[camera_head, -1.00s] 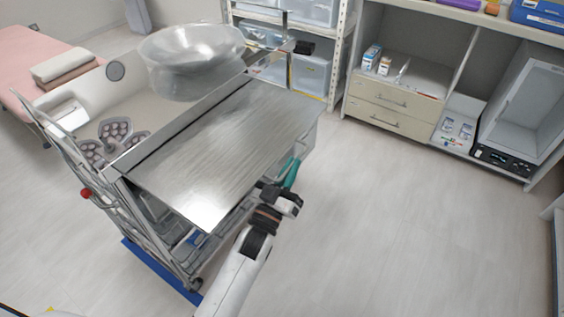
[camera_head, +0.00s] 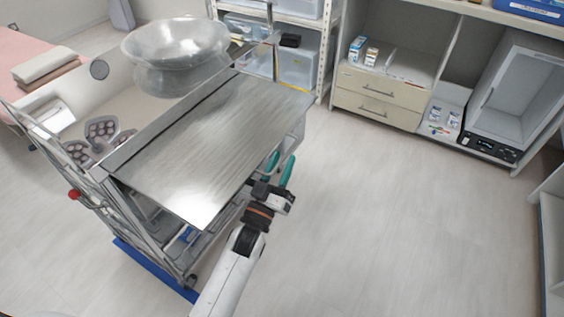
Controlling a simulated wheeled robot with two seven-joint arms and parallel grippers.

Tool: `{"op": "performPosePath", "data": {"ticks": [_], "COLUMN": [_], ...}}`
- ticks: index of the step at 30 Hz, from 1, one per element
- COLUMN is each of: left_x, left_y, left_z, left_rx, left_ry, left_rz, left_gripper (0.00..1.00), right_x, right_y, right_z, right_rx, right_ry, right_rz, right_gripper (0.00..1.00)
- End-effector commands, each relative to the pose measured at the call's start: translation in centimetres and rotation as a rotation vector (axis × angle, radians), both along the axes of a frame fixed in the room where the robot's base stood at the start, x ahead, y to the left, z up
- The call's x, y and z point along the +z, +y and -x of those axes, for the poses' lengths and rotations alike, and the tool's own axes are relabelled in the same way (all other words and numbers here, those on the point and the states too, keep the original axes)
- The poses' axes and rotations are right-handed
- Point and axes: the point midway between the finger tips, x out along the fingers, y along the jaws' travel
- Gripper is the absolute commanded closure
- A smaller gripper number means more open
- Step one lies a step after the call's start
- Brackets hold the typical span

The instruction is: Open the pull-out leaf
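The pull-out leaf (camera_head: 215,140) is a flat brushed-metal panel. It lies level and sticks out from the right side of the metal cart (camera_head: 125,215), above the cart's lower shelves.
A clear bowl (camera_head: 176,55) stands on the cart's top at the back. Shelves with drawers (camera_head: 378,97) line the far wall. A pink bed (camera_head: 35,50) is at the far left. The floor (camera_head: 390,220) right of the cart is clear.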

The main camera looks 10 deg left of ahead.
Motion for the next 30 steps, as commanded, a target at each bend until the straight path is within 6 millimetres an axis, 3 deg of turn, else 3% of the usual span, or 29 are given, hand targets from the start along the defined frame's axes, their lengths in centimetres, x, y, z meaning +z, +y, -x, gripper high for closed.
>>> {"op": "performPosePath", "data": {"ticks": [15,21,30], "left_x": [-3.8,-4.3,-4.3], "left_y": [2.2,2.6,2.7], "left_z": [8.8,10.2,10.3], "left_rx": [0.0,-0.001,0.0], "left_ry": [0.003,0.001,0.0], "left_rz": [-0.002,0.001,0.0], "left_gripper": [0.69,0.69,0.69], "right_x": [0.4,0.7,0.7], "right_y": [0.2,0.2,0.2], "right_z": [-1.0,-1.3,-1.0], "right_rx": [-0.001,-0.002,-0.003], "right_ry": [-0.007,-0.015,-0.008], "right_rz": [-0.001,-0.002,-0.002], "right_gripper": [0.64,0.64,0.64]}}
